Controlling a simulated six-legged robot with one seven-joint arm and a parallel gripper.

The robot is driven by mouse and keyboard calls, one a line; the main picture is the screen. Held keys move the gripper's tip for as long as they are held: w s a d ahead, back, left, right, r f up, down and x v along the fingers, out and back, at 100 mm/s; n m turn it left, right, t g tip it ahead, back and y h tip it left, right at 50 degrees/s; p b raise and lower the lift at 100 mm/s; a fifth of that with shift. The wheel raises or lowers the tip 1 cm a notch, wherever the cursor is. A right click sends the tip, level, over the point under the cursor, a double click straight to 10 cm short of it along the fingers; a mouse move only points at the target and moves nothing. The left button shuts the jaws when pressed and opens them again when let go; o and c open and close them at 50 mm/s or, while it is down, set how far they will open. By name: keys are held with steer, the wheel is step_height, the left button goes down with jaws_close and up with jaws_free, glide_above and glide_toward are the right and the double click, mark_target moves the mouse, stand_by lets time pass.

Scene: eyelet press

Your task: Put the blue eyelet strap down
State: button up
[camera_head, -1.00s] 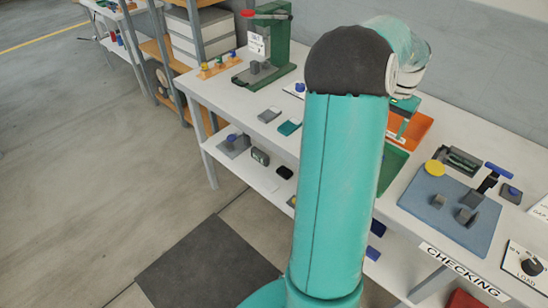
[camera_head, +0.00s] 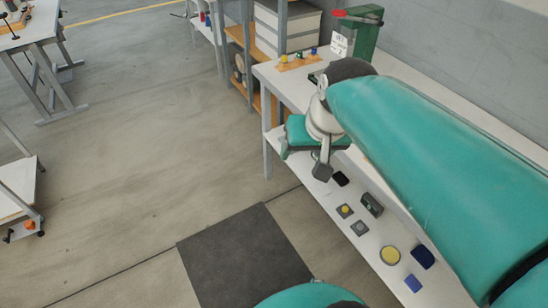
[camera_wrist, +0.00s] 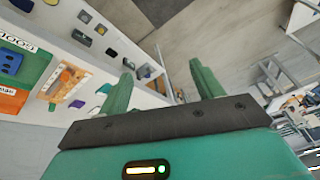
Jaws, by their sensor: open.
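My gripper (camera_wrist: 160,70) is open in the wrist view, its two green fingers apart, and I see nothing held between them. In the head view my gripper (camera_head: 309,140) is over the near edge of the long white bench. A blue piece with dark marks (camera_wrist: 12,62) lies at the green tray (camera_wrist: 31,76) at the left edge of the wrist view, away from the fingers. I cannot tell whether it is the blue eyelet strap. My arm hides much of the bench in the head view.
The lower shelf (camera_head: 372,240) holds several small parts, including a blue block (camera_head: 413,283) and a yellow disc (camera_head: 390,255). A green press (camera_head: 357,36) stands on the bench's far end. An orange tray (camera_wrist: 10,101) adjoins the green one. The floor at left is largely clear.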

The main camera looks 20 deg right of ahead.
steer(key=s+a+n+t, duration=0.1)
steer(key=s+a+n, duration=0.2)
steer(key=a, duration=0.3)
steer(key=shift+s+a+f, duration=0.3)
steer(key=shift+s+f, duration=0.1)
steer(key=shift+s, duration=0.1)
stand_by(0.5)
